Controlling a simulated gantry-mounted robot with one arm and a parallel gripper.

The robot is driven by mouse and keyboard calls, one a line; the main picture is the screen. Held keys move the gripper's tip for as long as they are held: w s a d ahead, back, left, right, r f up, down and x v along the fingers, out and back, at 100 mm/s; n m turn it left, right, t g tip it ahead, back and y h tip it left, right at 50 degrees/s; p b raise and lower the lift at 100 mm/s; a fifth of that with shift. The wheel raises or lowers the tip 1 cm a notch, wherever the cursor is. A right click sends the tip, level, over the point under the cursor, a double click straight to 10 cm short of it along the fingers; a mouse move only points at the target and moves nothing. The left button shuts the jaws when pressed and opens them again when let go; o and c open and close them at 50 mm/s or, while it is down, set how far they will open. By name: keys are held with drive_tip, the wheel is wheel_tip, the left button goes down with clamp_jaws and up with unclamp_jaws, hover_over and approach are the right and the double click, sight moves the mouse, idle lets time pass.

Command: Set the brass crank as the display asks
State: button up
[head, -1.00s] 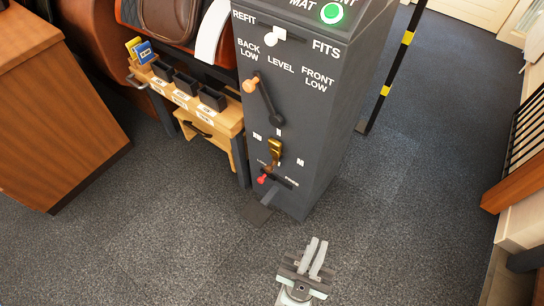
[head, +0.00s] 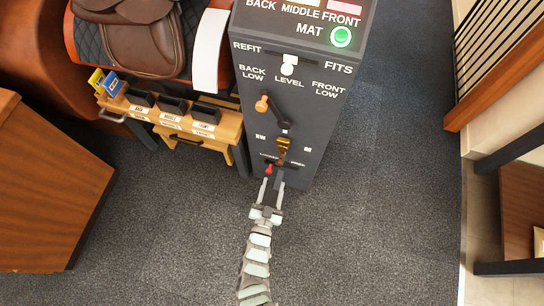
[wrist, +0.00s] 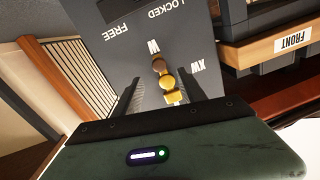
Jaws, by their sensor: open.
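The brass crank (head: 283,146) is on the lower front of the dark grey cabinet (head: 322,120), between two small white letter labels. My gripper (head: 273,182) is open and empty, just below the crank and close to the cabinet's front. In the wrist view the crank (wrist: 166,82) shows between my two dark fingers (wrist: 168,92), with clear space on both sides. I cannot tell whether the crank is within their depth. The display at the cabinet's top is cut off, so what it asks is not readable.
A red-tipped lever (head: 268,169) sits just below the crank, near my fingertips. Above are an orange-knobbed lever (head: 262,104), a white slider (head: 289,66) and a lit green button (head: 341,36). A wooden rack (head: 180,122) with dark blocks stands left. Floor to the right is clear.

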sight(280, 162)
drive_tip(key=w+b, duration=0.1)
drive_tip(key=w, duration=0.2)
drive_tip(key=w+d+b, duration=0.1)
drive_tip(key=w, duration=0.3)
drive_tip(key=w+d+b, duration=0.1)
drive_tip(key=w, duration=0.2)
drive_tip(key=shift+w+r, duration=0.1)
drive_tip(key=shift+w, duration=0.05)
clamp_jaws()
idle(1.0)
